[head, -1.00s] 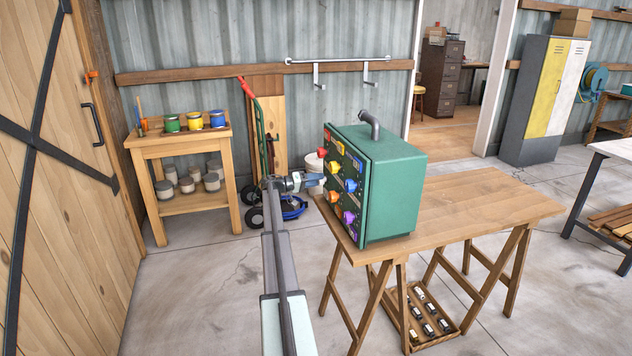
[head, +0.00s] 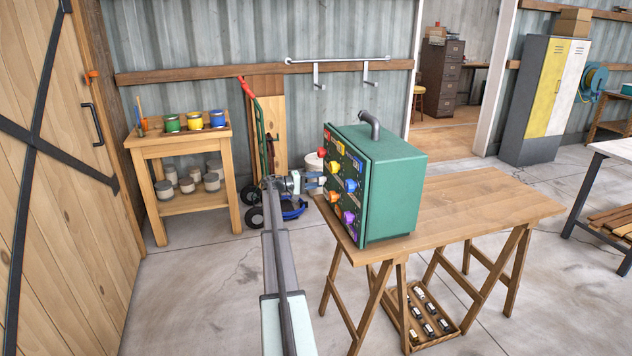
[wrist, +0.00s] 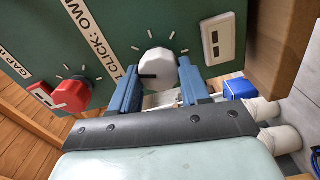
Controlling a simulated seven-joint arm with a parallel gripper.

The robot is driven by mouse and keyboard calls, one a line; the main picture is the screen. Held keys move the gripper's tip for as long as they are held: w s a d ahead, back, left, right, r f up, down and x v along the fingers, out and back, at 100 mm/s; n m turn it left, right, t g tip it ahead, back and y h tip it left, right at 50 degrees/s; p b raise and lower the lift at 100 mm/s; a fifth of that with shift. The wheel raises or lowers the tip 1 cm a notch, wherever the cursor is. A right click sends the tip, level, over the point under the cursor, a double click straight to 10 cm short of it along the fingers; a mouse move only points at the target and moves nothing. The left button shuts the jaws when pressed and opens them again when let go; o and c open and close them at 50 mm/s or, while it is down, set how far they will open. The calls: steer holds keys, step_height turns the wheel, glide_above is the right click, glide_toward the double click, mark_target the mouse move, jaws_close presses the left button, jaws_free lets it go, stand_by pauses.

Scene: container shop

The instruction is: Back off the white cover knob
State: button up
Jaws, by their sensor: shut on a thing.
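The white cover knob (wrist: 163,67) is on the dark green panel in the wrist view. It has facets and a dark mark pointing left, with white tick lines around it on the panel. My gripper (wrist: 159,74) is shut on this knob, with one blue finger on each side. In the head view my gripper (head: 314,182) reaches the left face of the green box (head: 393,197), and the knob itself is too small and covered there to make out.
A white switch plate (wrist: 219,38) is at upper right. The box stands on a wooden table (head: 485,199).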

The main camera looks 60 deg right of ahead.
steer(key=shift+n, duration=1.9)
steer(key=o, duration=1.1)
steer(key=shift+c, duration=0.2)
steer(key=v, duration=1.4)
steer(key=shift+d, duration=0.1)
